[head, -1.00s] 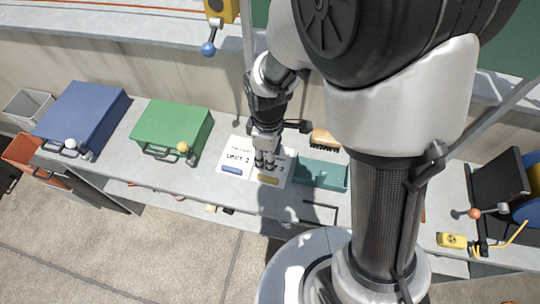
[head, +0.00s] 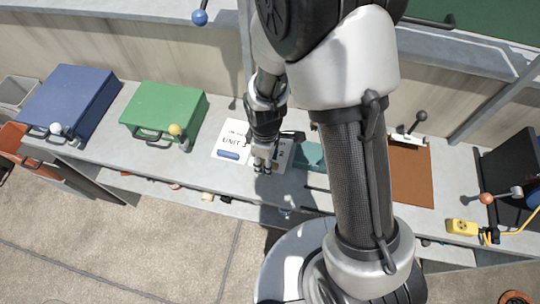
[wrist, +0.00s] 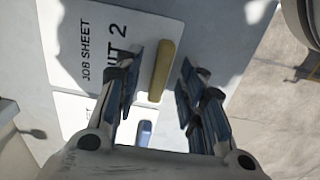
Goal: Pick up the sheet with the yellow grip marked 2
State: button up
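The white sheet marked 2 (head: 286,157) lies on the grey bench, partly hidden by my arm in the head view. In the wrist view, the same sheet (wrist: 150,22) reads "JOB SHEET" and "2". Its yellow grip (wrist: 162,70) is a rounded bar along the sheet's edge. My gripper (head: 263,170) is over that sheet's near edge. In the wrist view my gripper (wrist: 157,82) is open, with the yellow grip in the gap between its fingers. I see no finger touching it. The yellow grip is hidden in the head view.
The UNIT 1 sheet (head: 233,138) with a blue grip (head: 228,155) lies just left. A teal tray (head: 310,156) is close on the right. Green (head: 165,108) and blue (head: 70,98) boxes stand further left. A brown panel (head: 412,175) lies right of my arm.

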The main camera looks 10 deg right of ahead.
jog(key=shift+r, duration=0.1)
grip_shut()
dwell(0.3)
jog(key=shift+r, duration=0.1)
